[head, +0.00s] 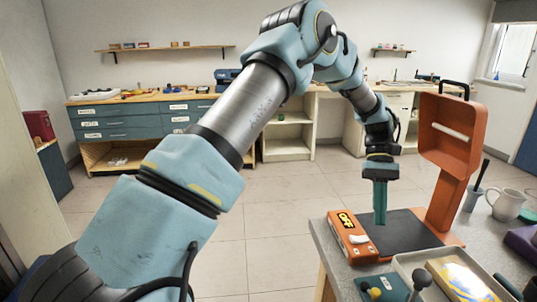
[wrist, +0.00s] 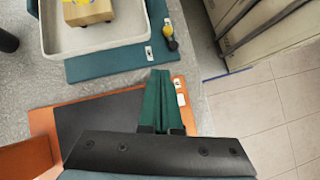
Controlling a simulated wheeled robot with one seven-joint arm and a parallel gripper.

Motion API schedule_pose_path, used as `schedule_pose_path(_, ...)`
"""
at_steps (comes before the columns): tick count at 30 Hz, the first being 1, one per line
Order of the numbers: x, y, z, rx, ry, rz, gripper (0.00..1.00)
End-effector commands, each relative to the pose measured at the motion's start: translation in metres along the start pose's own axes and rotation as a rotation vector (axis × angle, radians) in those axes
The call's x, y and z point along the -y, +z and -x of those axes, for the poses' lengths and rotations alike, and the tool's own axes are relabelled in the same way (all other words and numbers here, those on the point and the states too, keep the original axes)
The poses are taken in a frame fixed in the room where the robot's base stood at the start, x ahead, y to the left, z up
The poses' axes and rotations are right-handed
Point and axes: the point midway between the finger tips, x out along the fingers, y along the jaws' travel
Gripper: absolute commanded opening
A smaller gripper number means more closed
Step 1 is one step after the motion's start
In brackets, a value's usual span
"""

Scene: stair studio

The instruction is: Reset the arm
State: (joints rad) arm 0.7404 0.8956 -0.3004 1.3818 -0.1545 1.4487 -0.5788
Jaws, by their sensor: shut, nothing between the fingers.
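My arm (head: 245,105) arches across the head view from lower left, over the middle and down to the right. My gripper (head: 380,222) points straight down over the front part of the dark pad of an orange machine (head: 452,150). Its green fingers are together and hold nothing. In the wrist view the closed fingers (wrist: 160,73) extend up from the dark gripper body, with the dark pad (wrist: 95,120) beside them. I cannot tell the exact height of the fingertips above the machine.
A white mug (head: 507,204) is at right. Open tiled floor (head: 285,205) separates this table from the back workbenches.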

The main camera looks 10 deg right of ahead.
Motion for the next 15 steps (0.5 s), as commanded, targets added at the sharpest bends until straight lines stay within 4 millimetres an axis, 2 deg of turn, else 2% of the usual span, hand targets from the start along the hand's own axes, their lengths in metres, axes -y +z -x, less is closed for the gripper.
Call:
schedule_pose_path(2, 0.015, -0.003, 0.006, -0.027, 0.012, 0.009, 0.00)
schedule_pose_path(5, 0.054, -0.008, 0.018, -0.102, 0.041, 0.028, 0.00)
schedule_pose_path(11, 0.182, -0.005, 0.036, -0.337, 0.101, 0.090, 0.00)
schedule_pose_path(15, 0.273, 0.018, 0.029, -0.499, 0.115, 0.141, 0.00)
